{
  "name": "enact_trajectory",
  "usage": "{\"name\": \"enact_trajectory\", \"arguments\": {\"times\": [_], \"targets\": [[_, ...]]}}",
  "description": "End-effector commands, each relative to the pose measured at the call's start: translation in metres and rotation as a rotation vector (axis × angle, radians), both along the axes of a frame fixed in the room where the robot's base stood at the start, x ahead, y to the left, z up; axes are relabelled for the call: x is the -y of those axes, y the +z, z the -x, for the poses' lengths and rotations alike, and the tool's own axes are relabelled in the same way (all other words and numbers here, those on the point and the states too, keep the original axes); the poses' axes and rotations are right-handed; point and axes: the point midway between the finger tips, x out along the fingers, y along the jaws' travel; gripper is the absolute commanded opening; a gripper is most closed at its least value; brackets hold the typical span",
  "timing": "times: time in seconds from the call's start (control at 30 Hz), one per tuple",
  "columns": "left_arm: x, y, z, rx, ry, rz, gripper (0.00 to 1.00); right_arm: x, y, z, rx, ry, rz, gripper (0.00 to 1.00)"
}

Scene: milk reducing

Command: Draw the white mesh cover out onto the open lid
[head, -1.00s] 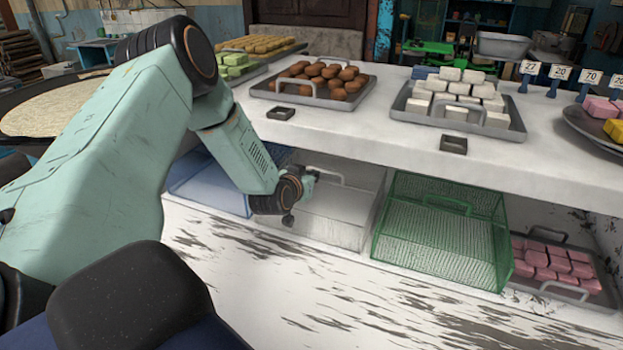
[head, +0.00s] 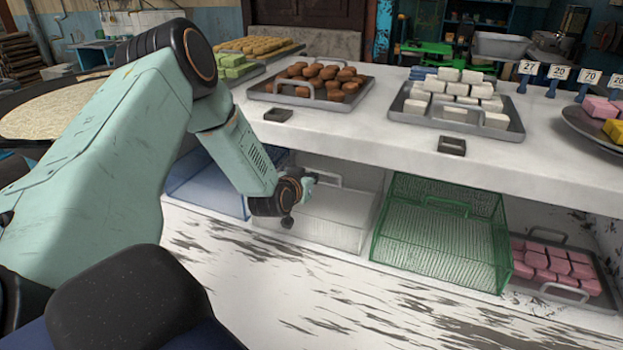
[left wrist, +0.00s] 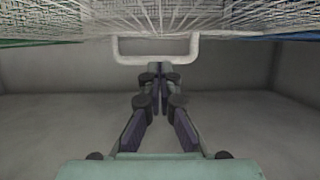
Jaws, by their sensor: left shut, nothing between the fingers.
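The white mesh cover (head: 340,218) sits in the lower shelf between a blue cover and a green cover, its front close to the open lid. The open lid (head: 340,305) is the worn white panel spread in front of the shelf. My left gripper (head: 312,178) is at the top of the white cover, close to its handle. In the left wrist view the white mesh (left wrist: 155,18) spans the top edge, with its pale handle (left wrist: 118,50) below. The closed fingertips (left wrist: 160,66) reach the handle's crossbar; whether they are hooked behind it I cannot tell. My right gripper is out of view.
The blue cover (head: 205,188) stands left and the green mesh cover (head: 440,235) right of the white one. A tray of pink blocks (head: 560,290) is at far right. The counter slab (head: 350,138) overhangs the shelf. The lid's surface is clear.

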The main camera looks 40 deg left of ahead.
Motion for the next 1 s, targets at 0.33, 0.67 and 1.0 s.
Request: {"name": "enact_trajectory", "arguments": {"times": [0.33,0.67,1.0], "targets": [[0.0,0.006,0.0,0.0,0.0,0.001,0.0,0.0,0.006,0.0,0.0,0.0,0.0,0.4],[0.002,0.017,-0.003,0.0,-0.002,0.0,0.0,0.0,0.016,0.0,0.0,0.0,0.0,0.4],[0.019,0.019,0.051,-0.002,0.002,0.007,0.0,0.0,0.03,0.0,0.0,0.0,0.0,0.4]]}}
